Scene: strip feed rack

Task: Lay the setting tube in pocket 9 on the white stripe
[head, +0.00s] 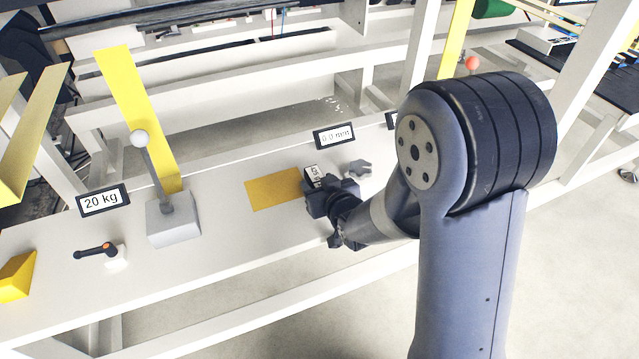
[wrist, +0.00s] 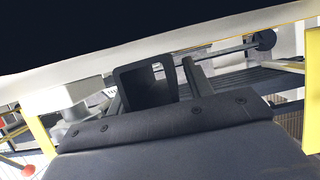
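My gripper (head: 322,186) is low over the bench, just right of a yellow patch. Whether the tube touches the bench cannot be told. No pocket numbered 9 and no white stripe can be made out.
The pale bench (head: 240,230) carries a yellow patch (head: 270,190), a grey metal knob (head: 359,169), a "0.0 mm" display (head: 334,136), a lever on a grey box (head: 173,220), a "20 kg" display (head: 102,201) and a black handle (head: 96,250). A white frame beam stands behind.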

